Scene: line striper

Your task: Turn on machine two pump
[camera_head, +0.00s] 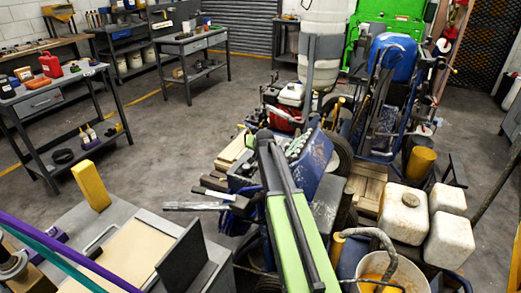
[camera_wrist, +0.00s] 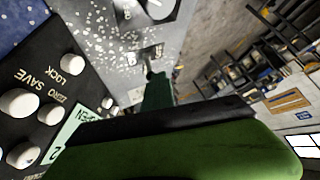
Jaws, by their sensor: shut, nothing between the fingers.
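A grey panel with chipped paint (camera_wrist: 120,40) fills the upper middle of the wrist view, with a small switch (camera_wrist: 148,55) on it. The tip of my green gripper (camera_wrist: 154,76) is shut and empty, pointing at this switch. It is very near or touching; I cannot tell which. A black panel (camera_wrist: 35,70) at left has several white knobs (camera_wrist: 19,103) and the words SAVE, ZERO and LOCK, upside down. A pale label (camera_wrist: 75,135) reads OPEN with a 2. In the head view, my arm hides most of the blue machine (camera_head: 325,165) and the switch.
A second blue machine (camera_head: 395,60) stands behind. A workbench with a red can (camera_head: 50,64) is at left. Concrete floor (camera_head: 170,150) is clear between.

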